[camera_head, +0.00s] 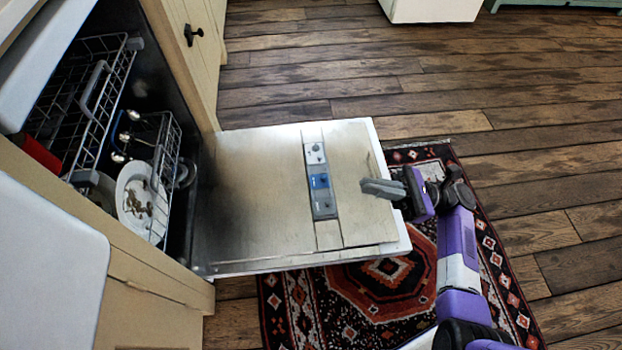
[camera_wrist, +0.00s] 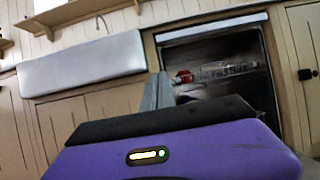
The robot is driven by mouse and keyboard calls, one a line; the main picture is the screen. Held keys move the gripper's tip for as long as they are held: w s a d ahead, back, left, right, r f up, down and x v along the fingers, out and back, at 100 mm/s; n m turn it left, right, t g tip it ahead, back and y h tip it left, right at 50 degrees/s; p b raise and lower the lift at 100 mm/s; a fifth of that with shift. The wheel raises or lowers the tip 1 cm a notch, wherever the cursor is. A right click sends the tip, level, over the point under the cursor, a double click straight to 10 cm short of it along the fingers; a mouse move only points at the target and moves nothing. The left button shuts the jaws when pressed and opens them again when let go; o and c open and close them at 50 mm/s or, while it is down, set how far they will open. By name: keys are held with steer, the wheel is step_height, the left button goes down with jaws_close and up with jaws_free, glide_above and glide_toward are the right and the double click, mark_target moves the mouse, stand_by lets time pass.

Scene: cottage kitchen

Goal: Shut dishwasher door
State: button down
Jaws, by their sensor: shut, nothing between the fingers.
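The dishwasher door (camera_head: 265,190) lies folded down flat, its inner face up, over the rug in the head view. A detergent dispenser panel (camera_head: 319,181) is set in its inner face. The dishwasher's open cavity is at the left, with an upper rack (camera_head: 100,90) and a lower rack (camera_head: 167,150) holding a plate (camera_head: 137,203) and cutlery. My gripper (camera_head: 366,186) is shut and empty, near the door's outer end; I cannot tell whether it touches the door. The wrist view shows the gripper fingers (camera_wrist: 157,92) pointing toward the cabinets and the dark dishwasher opening (camera_wrist: 220,65).
A patterned rug (camera_head: 480,260) lies under the door and my arm on the wooden floor (camera_head: 400,60). Cream cabinets flank the dishwasher, one with a dark handle (camera_head: 193,34). A white countertop (camera_head: 45,250) is at the lower left. The floor to the right is clear.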

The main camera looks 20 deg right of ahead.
steer(key=b+x, duration=0.2)
steer(key=x, duration=1.2)
steer(key=shift+s, duration=0.25)
steer(key=shift+r, duration=0.1)
stand_by(1.0)
